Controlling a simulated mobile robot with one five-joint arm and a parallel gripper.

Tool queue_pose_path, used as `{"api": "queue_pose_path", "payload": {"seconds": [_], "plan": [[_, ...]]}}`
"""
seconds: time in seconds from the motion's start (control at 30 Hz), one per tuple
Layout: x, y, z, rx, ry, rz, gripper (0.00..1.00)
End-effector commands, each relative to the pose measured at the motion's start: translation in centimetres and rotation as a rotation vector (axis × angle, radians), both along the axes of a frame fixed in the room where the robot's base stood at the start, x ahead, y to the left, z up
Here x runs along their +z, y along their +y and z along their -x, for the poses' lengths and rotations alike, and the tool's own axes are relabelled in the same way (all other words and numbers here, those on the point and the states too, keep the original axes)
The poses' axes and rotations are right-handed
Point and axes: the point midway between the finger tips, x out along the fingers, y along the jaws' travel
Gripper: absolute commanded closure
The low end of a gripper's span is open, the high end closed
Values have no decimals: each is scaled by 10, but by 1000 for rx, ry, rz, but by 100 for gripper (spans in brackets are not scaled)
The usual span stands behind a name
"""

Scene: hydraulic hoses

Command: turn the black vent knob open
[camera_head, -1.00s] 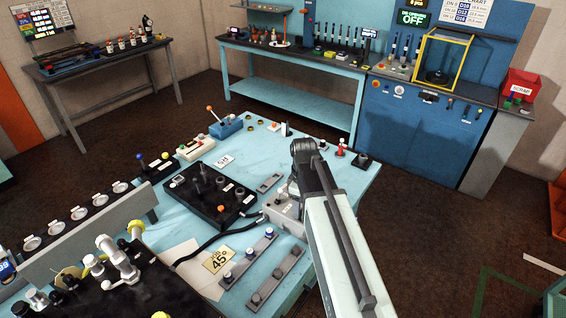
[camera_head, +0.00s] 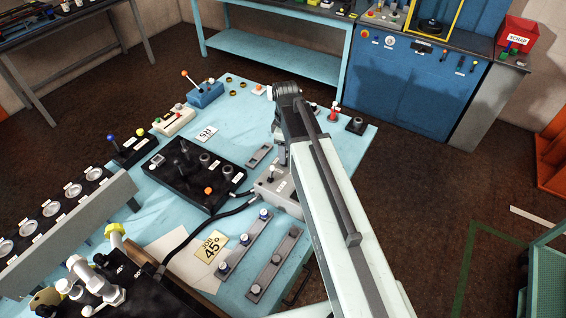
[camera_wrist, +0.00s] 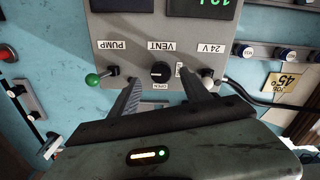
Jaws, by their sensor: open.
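The black vent knob (camera_wrist: 160,72) sits on the face of a grey control box (camera_wrist: 140,22), below an upside-down VENT label in the wrist view. My gripper (camera_wrist: 160,77) is open, one finger on each side of the knob, with visible gaps; I cannot tell the remaining depth. In the head view my arm hides the knob, and the grey box (camera_head: 275,183) shows beside it.
On the light-blue table (camera_head: 235,105), a black panel with knobs (camera_head: 195,175) stands left of the box. Rails with small fittings (camera_head: 245,243), a 45° job card (camera_head: 212,247) and a black hose (camera_head: 185,240) lie nearby.

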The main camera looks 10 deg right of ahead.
Motion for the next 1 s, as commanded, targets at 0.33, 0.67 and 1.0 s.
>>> {"api": "queue_pose_path", "payload": {"seconds": [0.33, 0.67, 1.0], "plan": [[-38, 0, 0, 0, 0, 0, 45], [-36, 1, 0, 1, 0, 0, 95], [-36, 4, 0, -30, 0, -1, 100]]}}
